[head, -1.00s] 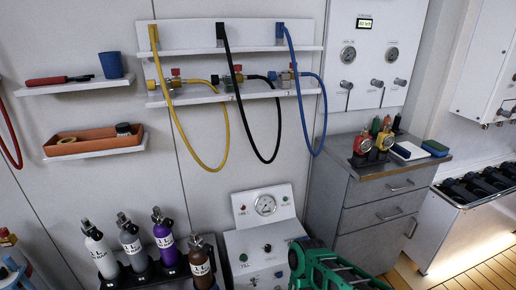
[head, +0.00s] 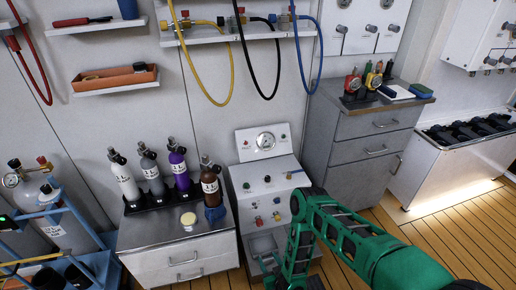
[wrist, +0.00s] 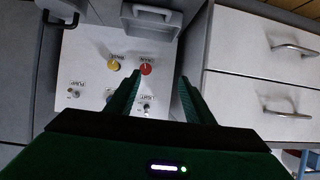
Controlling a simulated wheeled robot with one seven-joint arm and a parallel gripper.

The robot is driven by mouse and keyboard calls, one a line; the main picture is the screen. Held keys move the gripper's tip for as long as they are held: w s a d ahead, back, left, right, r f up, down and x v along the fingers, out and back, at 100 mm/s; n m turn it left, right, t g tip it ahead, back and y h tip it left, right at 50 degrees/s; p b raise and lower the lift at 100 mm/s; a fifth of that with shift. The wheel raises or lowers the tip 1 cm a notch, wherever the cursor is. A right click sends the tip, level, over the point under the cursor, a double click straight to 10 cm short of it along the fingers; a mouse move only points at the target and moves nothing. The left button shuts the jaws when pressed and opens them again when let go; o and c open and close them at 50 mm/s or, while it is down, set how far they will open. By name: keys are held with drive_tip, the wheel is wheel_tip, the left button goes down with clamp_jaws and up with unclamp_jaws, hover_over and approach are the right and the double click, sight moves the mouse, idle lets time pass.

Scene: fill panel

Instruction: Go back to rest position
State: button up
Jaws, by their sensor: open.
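My green arm reaches forward from the lower right in the head view, with its lower part in front of the fill panel. My gripper (wrist: 155,95) shows in the wrist view with its two dark green fingers apart and nothing between them. In the wrist view the fingers lie over the white fill panel (wrist: 85,45), with a yellow knob (wrist: 113,66) and a red knob (wrist: 146,69) ahead of them. In the head view the fill panel (head: 250,180) stands below a round gauge (head: 265,141). The gripper's fingertips are not clear in the head view.
Several bottles (head: 178,168) stand in a black rack on the white cabinet (head: 150,240) left of the panel. A grey drawer cabinet (head: 345,140) stands to the right. A blue cart (head: 105,262) with cylinders is at far left. Wooden floor (head: 440,225) is open at right.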

drive_tip(key=w+d+r+g+h, duration=0.1)
drive_tip(key=w+d+r, duration=0.4)
drive_tip(key=w+r, duration=0.5)
drive_tip(key=w+d+r+g+h, duration=0.2)
drive_tip(key=w+d+r, duration=0.2)
drive_tip(key=w+r, duration=0.55)
drive_tip(key=s+d+r+m+g+h, duration=0.1)
drive_tip(key=d+r, duration=0.8)
drive_tip(key=r, duration=0.2)
drive_tip(key=s+d+r+m+g+h, duration=0.1)
drive_tip(key=d+r+m+g+h, duration=0.1)
drive_tip(key=d+r, duration=0.75)
drive_tip(key=s+d+r+m+g, duration=0.2)
drive_tip(key=s+d+r, duration=0.3)
drive_tip(key=s+r, duration=0.5)
drive_tip(key=s+d+r+m+g, duration=0.15)
drive_tip(key=s+d+r, duration=0.35)
drive_tip(key=s+r, duration=0.5)
drive_tip(key=s+a+r+m+g+y, duration=0.1)
drive_tip(key=s+r, duration=0.3)
drive_tip(key=s, duration=0.9)
drive_tip(key=s+r+m+g+y, duration=0.1)
drive_tip(key=s+r+m, duration=0.1)
drive_tip(key=s, duration=1)
drive_tip(key=shift+s+a+r+m+g, duration=0.35)
drive_tip(key=shift+s+r, duration=0.05)
drive_tip(key=shift+r, duration=0.45)
